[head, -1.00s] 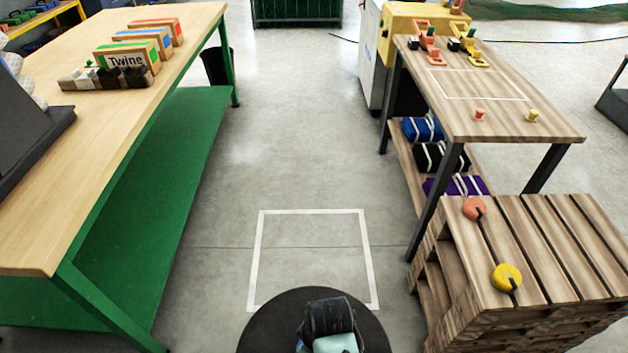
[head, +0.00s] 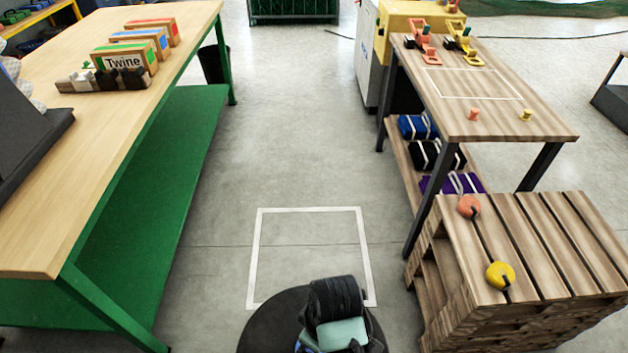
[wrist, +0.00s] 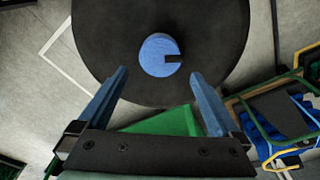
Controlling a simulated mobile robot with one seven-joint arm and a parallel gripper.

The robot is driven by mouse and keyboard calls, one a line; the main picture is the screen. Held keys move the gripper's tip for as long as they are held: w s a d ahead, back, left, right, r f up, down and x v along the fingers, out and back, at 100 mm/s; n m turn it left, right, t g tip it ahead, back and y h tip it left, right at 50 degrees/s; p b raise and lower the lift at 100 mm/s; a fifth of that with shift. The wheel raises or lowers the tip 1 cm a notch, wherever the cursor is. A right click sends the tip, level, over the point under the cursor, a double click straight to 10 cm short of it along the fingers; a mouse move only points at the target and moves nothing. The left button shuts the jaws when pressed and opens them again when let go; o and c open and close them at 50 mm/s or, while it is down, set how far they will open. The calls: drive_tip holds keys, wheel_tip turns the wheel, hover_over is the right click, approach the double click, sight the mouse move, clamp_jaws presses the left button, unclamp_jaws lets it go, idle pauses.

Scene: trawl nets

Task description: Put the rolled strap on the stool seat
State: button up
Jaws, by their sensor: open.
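A blue rolled strap (wrist: 160,55) with a dark slot in its right side lies on a round black seat (wrist: 100,50), near its middle. In the head view the black stool seat (head: 262,328) is at the bottom, and my arm hides the blue roll there. My gripper (wrist: 158,73) is open above the seat, with its blue fingers apart on either side of the near side of the roll. A clear gap shows between each finger and the roll, and how high the fingers are above it is hard to tell.
A white floor square (head: 258,250) lies behind the seat. A pallet stack (head: 540,245) at right bears an orange roll (head: 468,207) and a yellow roll (head: 500,275). A long workbench (head: 110,170) stands left, a wooden table (head: 500,120) right. Floor between is clear.

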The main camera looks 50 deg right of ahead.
drive_tip(key=shift+s+r, duration=0.2)
drive_tip(key=shift+r, duration=1.6)
drive_tip(key=w+r+t+h, duration=0.4)
drive_tip(key=w+r+t, duration=0.3)
drive_tip(key=w+r, duration=0.95)
drive_tip(key=w+a+r+t, duration=0.2)
drive_tip(key=w+r+t, duration=0.1)
drive_tip(key=r, duration=0.5)
drive_tip(key=w+a+r+t, duration=0.3)
drive_tip(key=r, duration=0.5)
drive_tip(key=a+r+t, duration=0.3)
drive_tip(key=a+r, duration=0.1)
drive_tip(key=r, duration=0.4)
drive_tip(key=a+r+t, duration=0.2)
drive_tip(key=a+r, duration=0.1)
drive_tip(key=r, duration=0.5)
drive_tip(key=s+a+r+t+y, duration=0.2)
drive_tip(key=s+a+r+t, duration=0.2)
drive_tip(key=r, duration=0.4)
drive_tip(key=s+a+r+t+y, duration=0.2)
drive_tip(key=s+a+r+t, duration=0.2)
drive_tip(key=s+r, duration=0.3)
drive_tip(key=shift+s+a+r, duration=0.2)
drive_tip(key=shift+a+r, duration=0.25)
drive_tip(key=shift+r, duration=0.35)
drive_tip(key=shift+p, duration=0.35)
